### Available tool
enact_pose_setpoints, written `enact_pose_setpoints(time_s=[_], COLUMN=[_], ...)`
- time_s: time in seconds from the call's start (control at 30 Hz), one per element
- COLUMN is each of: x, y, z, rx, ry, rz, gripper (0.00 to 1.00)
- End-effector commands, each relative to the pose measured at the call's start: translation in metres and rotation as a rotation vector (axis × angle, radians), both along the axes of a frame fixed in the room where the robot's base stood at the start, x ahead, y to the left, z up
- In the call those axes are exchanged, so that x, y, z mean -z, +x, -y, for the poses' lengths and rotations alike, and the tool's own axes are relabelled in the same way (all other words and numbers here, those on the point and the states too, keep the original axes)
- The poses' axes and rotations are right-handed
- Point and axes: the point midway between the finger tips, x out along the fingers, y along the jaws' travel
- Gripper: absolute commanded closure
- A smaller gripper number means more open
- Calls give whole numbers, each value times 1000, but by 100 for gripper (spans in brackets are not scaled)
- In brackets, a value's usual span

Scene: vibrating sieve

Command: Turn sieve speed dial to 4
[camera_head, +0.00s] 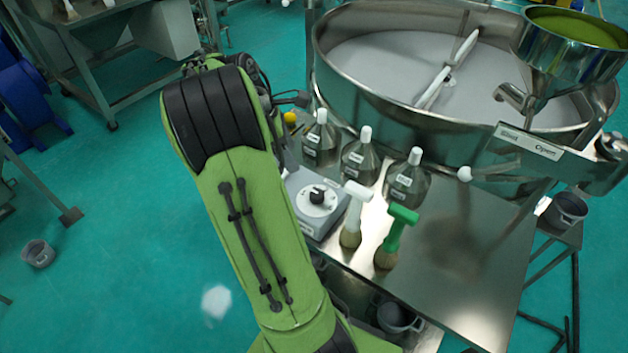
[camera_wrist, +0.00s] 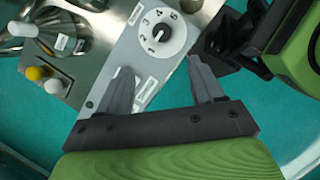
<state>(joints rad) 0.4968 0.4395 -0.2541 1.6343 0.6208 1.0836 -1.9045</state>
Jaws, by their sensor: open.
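The speed dial (camera_head: 317,198) is a white numbered disc with a black knob on a grey control box (camera_head: 300,212), in the middle of the head view. In the wrist view the dial (camera_wrist: 162,33) shows near the top centre, just beyond the fingertips, with the box's label strips below it. The numbers are small and I cannot tell which one the knob points to. My gripper (camera_wrist: 158,66) is open and empty, its two fingers apart on either side of the dial's lower part in the picture, not visibly touching it. In the head view my arm hides the fingers.
Several things crowd the steel table (camera_head: 475,260): bottles with white caps (camera_head: 360,158), a white-handled brush (camera_head: 353,215) and a green-handled brush (camera_head: 397,235) right of the dial. The large round sieve (camera_head: 400,120) stands behind. Yellow (camera_wrist: 35,73) and white knobs sit left in the wrist view.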

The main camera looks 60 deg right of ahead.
Motion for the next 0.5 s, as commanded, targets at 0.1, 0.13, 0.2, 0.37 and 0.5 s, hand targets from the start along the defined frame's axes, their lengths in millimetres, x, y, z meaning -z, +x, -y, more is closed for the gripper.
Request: enact_pose_setpoints(time_s=[0.1,0.13,0.2,0.37,0.5], x=[14,20,36,74,106], y=[-5,-7,-12,-25,-35], z=[4,5,8,16,24], rx=[-3,-3,-3,-2,-3], ry=[3,4,6,7,7], rz=[-7,-8,-7,-7,-6], gripper=[33,33,33,33,33])
